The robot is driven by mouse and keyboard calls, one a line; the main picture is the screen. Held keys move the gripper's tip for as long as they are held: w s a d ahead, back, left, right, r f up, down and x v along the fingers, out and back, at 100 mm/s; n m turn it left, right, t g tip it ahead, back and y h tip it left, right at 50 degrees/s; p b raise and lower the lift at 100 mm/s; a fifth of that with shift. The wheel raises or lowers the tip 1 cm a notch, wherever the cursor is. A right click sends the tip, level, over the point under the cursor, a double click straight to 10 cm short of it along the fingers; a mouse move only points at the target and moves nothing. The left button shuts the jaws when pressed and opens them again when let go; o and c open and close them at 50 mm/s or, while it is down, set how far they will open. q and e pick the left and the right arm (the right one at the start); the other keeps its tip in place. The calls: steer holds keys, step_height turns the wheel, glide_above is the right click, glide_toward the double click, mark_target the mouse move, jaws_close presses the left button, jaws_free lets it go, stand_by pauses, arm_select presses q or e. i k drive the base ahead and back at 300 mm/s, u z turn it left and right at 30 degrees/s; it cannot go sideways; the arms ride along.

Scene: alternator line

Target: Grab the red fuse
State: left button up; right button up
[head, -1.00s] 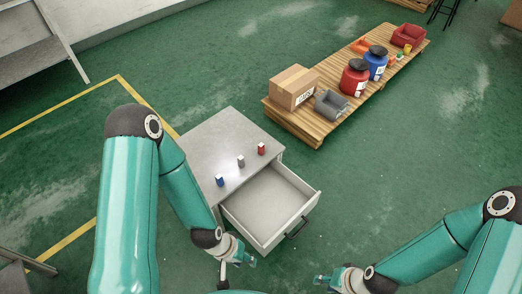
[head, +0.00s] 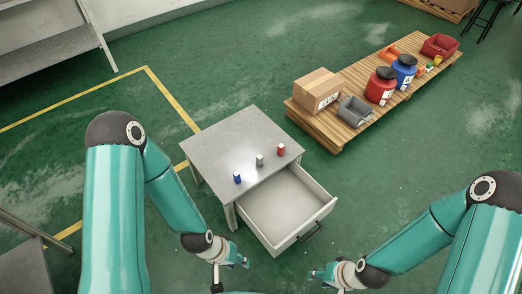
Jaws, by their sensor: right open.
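The red fuse (head: 281,149) stands upright on the grey table top (head: 222,139), near its right front edge. A grey fuse (head: 260,161) and a blue fuse (head: 238,177) stand in a row to its left. My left gripper (head: 242,262) is low in front of the table, left of the open drawer, and apart from the fuses; its fingers are too small to judge. My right gripper (head: 318,277) is open and empty, below and right of the drawer, far from the red fuse.
The table's drawer (head: 285,207) is pulled out and empty. A wooden pallet (head: 330,135) behind right holds a cardboard box (head: 317,90), a grey bin (head: 356,112), a red drum (head: 380,86) and a blue drum (head: 404,70).

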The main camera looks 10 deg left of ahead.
mark_target(281, 150)
steer(key=z, duration=0.95)
steer(key=i, duration=0.15)
steer(key=u, duration=3.1)
steer(key=i, duration=2.45)
steer(key=z, duration=1.75)
steer(key=i, duration=0.2)
steer(key=z, duration=1.95)
